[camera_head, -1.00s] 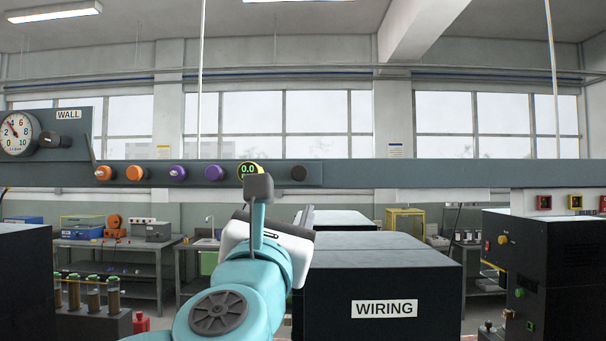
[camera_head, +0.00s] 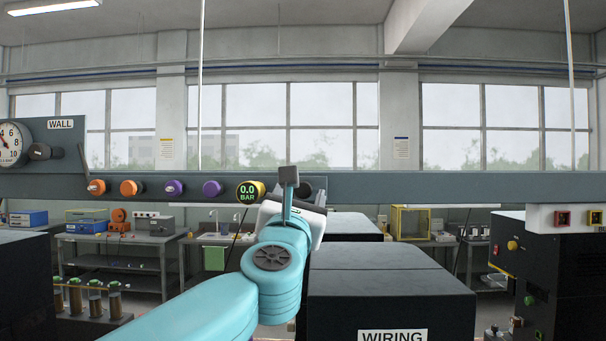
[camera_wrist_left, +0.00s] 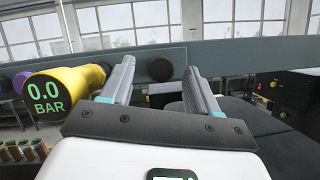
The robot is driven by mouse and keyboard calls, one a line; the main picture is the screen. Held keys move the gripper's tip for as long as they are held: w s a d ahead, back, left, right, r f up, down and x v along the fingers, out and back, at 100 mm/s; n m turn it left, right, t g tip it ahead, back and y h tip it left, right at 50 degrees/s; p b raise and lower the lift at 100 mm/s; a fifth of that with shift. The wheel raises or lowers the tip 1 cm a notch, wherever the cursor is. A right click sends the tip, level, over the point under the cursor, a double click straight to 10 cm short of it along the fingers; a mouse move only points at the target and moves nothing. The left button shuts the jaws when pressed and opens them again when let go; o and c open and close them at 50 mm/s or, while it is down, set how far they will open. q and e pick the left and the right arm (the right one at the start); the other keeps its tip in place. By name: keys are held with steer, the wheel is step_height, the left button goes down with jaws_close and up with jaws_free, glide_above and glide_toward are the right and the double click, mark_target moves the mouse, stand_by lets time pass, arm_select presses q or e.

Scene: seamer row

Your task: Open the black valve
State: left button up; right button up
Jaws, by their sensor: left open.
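A round black valve knob (camera_wrist_left: 160,69) sits on the grey rail, between the two fingers of my left gripper (camera_wrist_left: 157,80) in the left wrist view. The fingers stand apart, open and empty, with the knob's face ahead of them. In the head view the left gripper (camera_head: 289,182) is in front of the rail and partly hides the black knob (camera_head: 305,188). I cannot tell how large the gap to the knob is. My right gripper is not in view.
A yellow gauge reading 0.0 BAR (camera_head: 250,192) is on the rail just left of the gripper. Purple (camera_head: 212,188) and orange (camera_head: 132,188) knobs continue leftward. Another dark knob (camera_head: 40,152) is beside the WALL dial. A black WIRING cabinet (camera_head: 390,290) stands below right.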

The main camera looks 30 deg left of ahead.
mark_target(303, 191)
arm_select(q)
steer(key=x, duration=0.2)
steer(key=p+x, duration=0.1)
steer(key=shift+w+a+f, duration=0.15)
steer(key=shift+w+f, duration=0.05)
steer(key=shift+w, duration=0.3)
steer(key=shift+s+r, duration=0.15)
steer(key=shift+s, duration=0.1)
steer(key=shift+w, duration=0.15)
steer(key=shift+c, duration=0.8)
steer(key=shift+w, duration=0.1)
steer(key=c, duration=0.5)
jaws_close()
steer(key=shift+b+v, duration=0.6)
steer(key=shift+v, duration=0.15)
steer(key=shift+r, duration=0.2)
steer(key=o, duration=0.7)
jaws_free()
steer(key=shift+c, duration=0.2)
